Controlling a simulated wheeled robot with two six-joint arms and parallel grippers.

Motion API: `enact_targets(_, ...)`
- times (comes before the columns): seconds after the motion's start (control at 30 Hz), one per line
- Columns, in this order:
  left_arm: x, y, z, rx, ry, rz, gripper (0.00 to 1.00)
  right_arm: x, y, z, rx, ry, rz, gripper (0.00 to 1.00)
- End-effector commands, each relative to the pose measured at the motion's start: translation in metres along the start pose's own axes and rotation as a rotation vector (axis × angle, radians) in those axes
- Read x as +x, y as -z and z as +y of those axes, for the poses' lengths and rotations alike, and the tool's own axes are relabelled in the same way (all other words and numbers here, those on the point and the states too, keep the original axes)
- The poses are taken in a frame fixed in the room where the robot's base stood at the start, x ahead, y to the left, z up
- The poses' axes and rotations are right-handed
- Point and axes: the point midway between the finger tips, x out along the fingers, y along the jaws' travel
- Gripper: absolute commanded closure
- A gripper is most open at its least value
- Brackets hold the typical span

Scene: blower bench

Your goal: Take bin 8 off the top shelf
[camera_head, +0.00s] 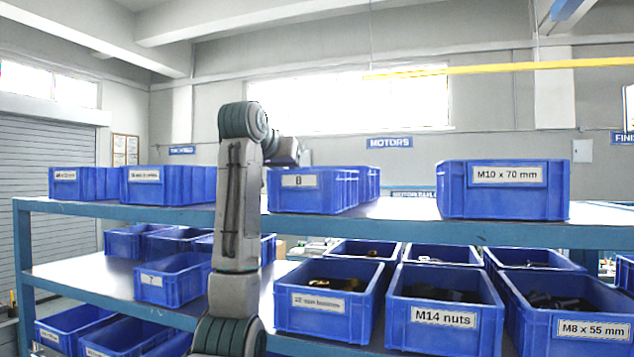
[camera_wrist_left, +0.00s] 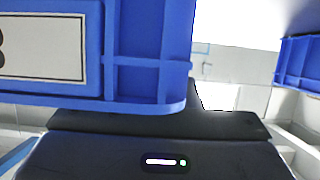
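Bin 8 (camera_head: 313,197) is a blue bin with a white label reading 8. It sits on the top shelf (camera_head: 400,223), near the middle of the head view. My left arm rises in front of the shelf and bends over at the top, with its dark wrist end (camera_head: 287,152) at the bin's upper left. In the left wrist view, bin 8 (camera_wrist_left: 147,55) fills the upper left, very close, with its label partly cut off. The dark body of my left gripper (camera_wrist_left: 160,145) lies just below it. The fingertips are hidden, so contact is unclear. My right gripper is out of view.
Another blue bin (camera_head: 369,183) stands close behind bin 8. A bin labelled M10 x 70 mm (camera_head: 505,200) is to the right, with bare shelf between. Several bins, one of them nearest my arm (camera_head: 168,187), stand at left. The lower shelf holds bin 7 (camera_head: 172,281) and M14 nuts (camera_head: 444,317).

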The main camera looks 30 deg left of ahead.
Motion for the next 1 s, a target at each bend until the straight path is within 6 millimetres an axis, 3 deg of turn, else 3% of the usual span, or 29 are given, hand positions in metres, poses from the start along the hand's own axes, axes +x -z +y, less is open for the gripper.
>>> enact_targets(0.3, 0.0055, -0.0007, 0.0001, 0.0, -0.001, 0.0, 0.71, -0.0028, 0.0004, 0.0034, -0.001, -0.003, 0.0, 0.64)
enact_targets(0.47, 0.0054, -0.0006, 0.0002, 0.0, -0.001, 0.0, 1.0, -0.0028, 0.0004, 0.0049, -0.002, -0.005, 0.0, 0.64)
enact_targets(1.0, 0.0053, -0.0006, 0.0001, 0.0, 0.0, 0.0, 1.0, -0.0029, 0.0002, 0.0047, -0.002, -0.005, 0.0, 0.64)
